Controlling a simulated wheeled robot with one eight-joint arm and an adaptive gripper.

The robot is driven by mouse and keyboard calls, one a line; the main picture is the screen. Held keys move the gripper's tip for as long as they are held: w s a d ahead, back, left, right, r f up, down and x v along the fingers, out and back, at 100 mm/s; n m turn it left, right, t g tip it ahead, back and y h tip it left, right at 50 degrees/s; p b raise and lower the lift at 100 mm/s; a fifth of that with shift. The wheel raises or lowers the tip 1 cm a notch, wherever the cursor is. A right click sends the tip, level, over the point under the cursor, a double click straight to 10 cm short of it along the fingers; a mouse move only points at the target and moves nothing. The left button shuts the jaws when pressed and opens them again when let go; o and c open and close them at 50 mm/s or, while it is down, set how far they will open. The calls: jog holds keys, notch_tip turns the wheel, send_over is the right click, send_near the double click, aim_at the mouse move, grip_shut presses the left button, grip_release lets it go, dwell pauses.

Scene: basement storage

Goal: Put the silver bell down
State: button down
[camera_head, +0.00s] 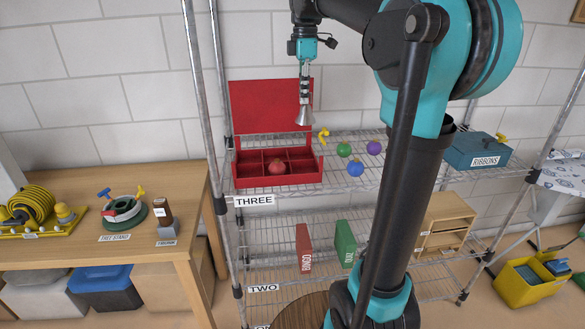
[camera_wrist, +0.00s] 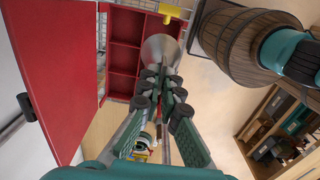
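The silver bell (camera_head: 304,116) hangs mouth down under my gripper (camera_head: 305,92), in the air at the right part of the open red box. It also shows in the wrist view (camera_wrist: 160,47), at the tips of my gripper's green fingers (camera_wrist: 165,84), which are closed on its top. The red box (camera_head: 290,181) stands on the wire shelf labelled THREE, its lid (camera_head: 262,104) raised at the back. The box has several compartments; a red ornament (camera_head: 277,167) sits in a front one. Some compartments show empty in the wrist view; the bell hides part of the box there.
A yellow ornament (camera_head: 323,137), a green ball (camera_head: 344,149), a purple ball (camera_head: 374,147) and a blue ball (camera_head: 355,169) lie right of the box. A teal RIBBONS box (camera_head: 480,149) is farther right. The raised lid stands close to my gripper.

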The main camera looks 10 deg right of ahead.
aim_at(304, 116)
notch_tip(304, 116, down, 19)
jog(key=shift+r, duration=0.15)
dwell(0.4)
jog(key=c, duration=1.7)
grip_release()
notch_tip(304, 116, up, 12)
jog(key=shift+r, duration=0.1)
jog(key=shift+s, duration=0.1)
